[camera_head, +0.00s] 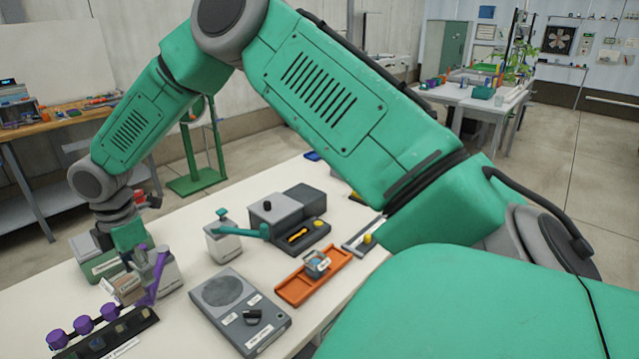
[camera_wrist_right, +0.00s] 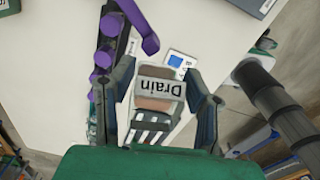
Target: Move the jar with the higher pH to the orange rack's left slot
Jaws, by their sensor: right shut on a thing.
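My right arm reaches across to the left end of the table. In the wrist view my right gripper (camera_wrist_right: 160,103) has its fingers on both sides of a clear jar (camera_wrist_right: 155,104) and is shut on it. The jar has an upside-down label reading "Drain" and brownish contents. In the head view my right gripper (camera_head: 124,266) and this jar are partly hidden among bottles and purple parts. The orange rack (camera_head: 294,291) lies mid-table with a second jar (camera_head: 317,262), bluish inside, standing in it. The rack's front-left part is empty. My left gripper is out of view.
A purple-capped manifold (camera_head: 100,335) stands at the front left, with a purple lever close by the gripper.

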